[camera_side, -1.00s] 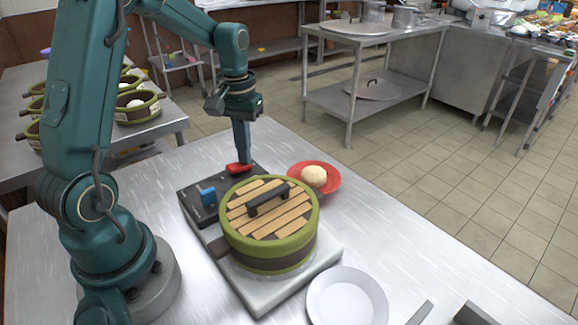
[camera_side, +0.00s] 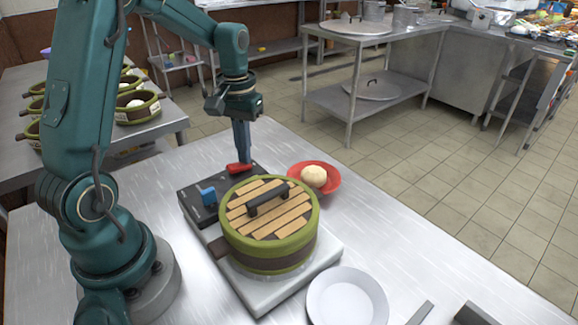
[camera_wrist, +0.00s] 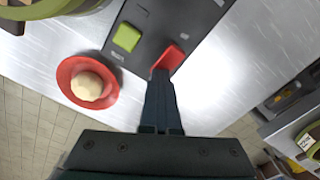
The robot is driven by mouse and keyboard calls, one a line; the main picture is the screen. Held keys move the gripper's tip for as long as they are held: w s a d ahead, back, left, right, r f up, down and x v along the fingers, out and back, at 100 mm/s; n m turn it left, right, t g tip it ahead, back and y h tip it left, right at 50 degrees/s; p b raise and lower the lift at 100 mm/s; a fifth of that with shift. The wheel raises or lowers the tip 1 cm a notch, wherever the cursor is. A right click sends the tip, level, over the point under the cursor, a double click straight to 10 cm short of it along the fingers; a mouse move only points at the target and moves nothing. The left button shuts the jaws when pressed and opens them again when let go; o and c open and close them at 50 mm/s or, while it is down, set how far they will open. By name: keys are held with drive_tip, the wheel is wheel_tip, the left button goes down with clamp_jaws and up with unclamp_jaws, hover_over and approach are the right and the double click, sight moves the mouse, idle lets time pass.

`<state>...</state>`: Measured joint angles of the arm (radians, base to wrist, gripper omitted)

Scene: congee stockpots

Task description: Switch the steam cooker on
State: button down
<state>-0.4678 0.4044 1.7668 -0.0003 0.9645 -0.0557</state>
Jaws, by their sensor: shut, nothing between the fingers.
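The steam cooker (camera_side: 270,225) is a round green and brown pot under a slatted wooden lid with a dark handle. It stands on a pale base (camera_side: 262,297) with a dark control panel (camera_side: 205,212) behind it. The panel carries a blue switch (camera_side: 208,196) and a red switch (camera_side: 238,169). In the wrist view the red switch (camera_wrist: 172,58) and a green square (camera_wrist: 126,38) show on the panel. My gripper (camera_side: 243,158) is shut and empty, pointing down with its tips at the red switch. They appear to touch it, but exact contact is unclear.
A white plate (camera_side: 346,298) lies in front. A side table at left holds several small green pots (camera_side: 137,108).

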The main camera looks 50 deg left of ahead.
drive_tip(key=shift+s+f, duration=0.2)
drive_tip(key=shift+w+r, duration=0.15)
drive_tip(key=shift+r, duration=1.75)
wheel_tip(320, 180, up, 4)
drive_tip(key=shift+r, duration=0.25)
